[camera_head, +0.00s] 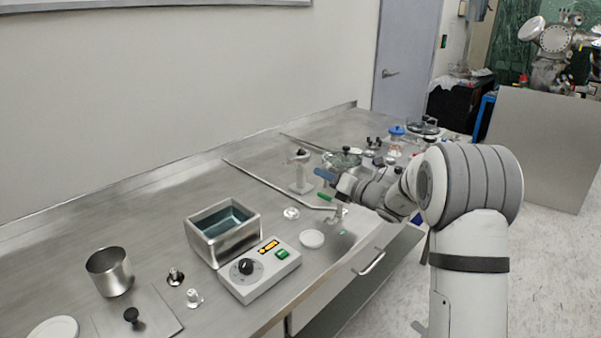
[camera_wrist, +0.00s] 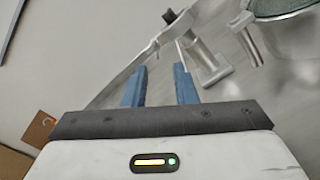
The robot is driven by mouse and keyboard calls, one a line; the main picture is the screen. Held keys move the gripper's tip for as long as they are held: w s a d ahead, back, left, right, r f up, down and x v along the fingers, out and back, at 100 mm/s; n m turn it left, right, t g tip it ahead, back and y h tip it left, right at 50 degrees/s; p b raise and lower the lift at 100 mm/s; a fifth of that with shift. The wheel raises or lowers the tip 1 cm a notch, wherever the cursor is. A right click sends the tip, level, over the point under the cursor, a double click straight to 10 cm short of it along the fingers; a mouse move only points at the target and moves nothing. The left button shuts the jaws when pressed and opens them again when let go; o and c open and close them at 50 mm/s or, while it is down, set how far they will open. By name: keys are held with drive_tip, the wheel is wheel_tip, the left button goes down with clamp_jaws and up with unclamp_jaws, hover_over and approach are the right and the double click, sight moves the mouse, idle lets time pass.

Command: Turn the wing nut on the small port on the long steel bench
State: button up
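My gripper (camera_wrist: 160,69) has two blue fingers set apart, with no object clearly held between them. In the head view my gripper (camera_head: 326,183) is over the middle of the steel bench (camera_head: 150,215), by the end of a long thin tube and an upright metal post fitting (camera_head: 300,175) with a dark top. In the wrist view a metal fitting (camera_wrist: 205,60) with a dark knob (camera_wrist: 170,15) lies just beyond the fingertips, apart from them. I cannot make out the wing nut or tell for sure which fitting is the small port.
A water bath (camera_head: 222,245), a control box (camera_head: 258,270) with a black dial, a steel cup (camera_head: 110,272) and small fittings stand at the left front. A white round lid (camera_head: 312,239) lies near the front edge. Glassware and clutter (camera_head: 397,138) fill the far right.

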sight(297, 164)
drive_tip(key=x, duration=0.7)
drive_tip(key=shift+a, duration=0.45)
clamp_jaws()
